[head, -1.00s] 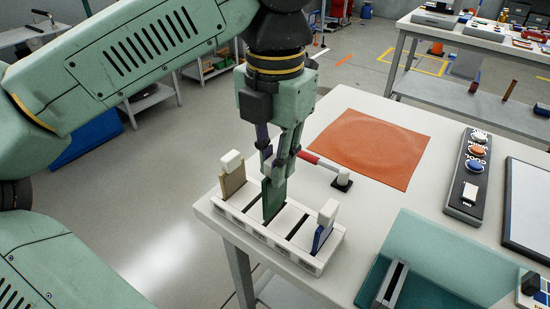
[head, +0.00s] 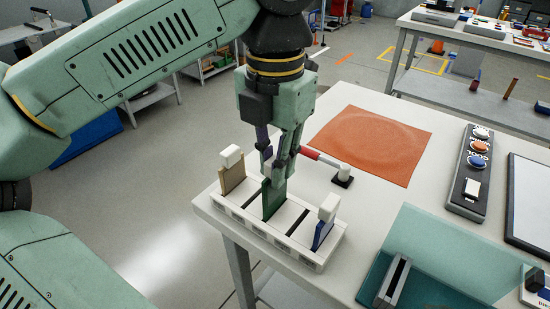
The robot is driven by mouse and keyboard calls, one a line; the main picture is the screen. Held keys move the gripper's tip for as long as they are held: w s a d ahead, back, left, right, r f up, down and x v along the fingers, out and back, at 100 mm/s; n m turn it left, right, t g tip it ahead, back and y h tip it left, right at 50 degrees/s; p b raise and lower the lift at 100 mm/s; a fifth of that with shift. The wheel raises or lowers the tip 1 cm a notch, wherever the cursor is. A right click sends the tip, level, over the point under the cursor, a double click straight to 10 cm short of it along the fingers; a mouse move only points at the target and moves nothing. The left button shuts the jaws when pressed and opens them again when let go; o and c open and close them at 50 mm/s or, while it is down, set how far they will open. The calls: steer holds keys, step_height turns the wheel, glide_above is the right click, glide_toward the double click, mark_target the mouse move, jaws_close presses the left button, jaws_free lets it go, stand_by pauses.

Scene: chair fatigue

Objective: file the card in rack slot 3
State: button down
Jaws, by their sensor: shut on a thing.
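My gripper (head: 279,165) is shut on the upper part of the card, just above the rack. A tan card with a white top (head: 232,173) stands in the left end slot. A blue card with a white top (head: 325,226) stands in the right end slot. The slots on either side of the green card look empty.
The rack lies along the front left edge of the white table (head: 375,215). Behind it are a red-and-white handled tool (head: 325,162) and an orange mat (head: 373,145). A button panel (head: 472,172) and a teal board (head: 445,250) with a grey slotted block (head: 393,283) lie right.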

steer(key=shift+f+b, duration=1)
steer(key=shift+f, duration=0.4)
steer(key=c, duration=1.5)
jaws_free()
steer(key=shift+r, duration=0.15)
step_height(320, 180, up, 7)
steer(key=shift+r, duration=0.2)
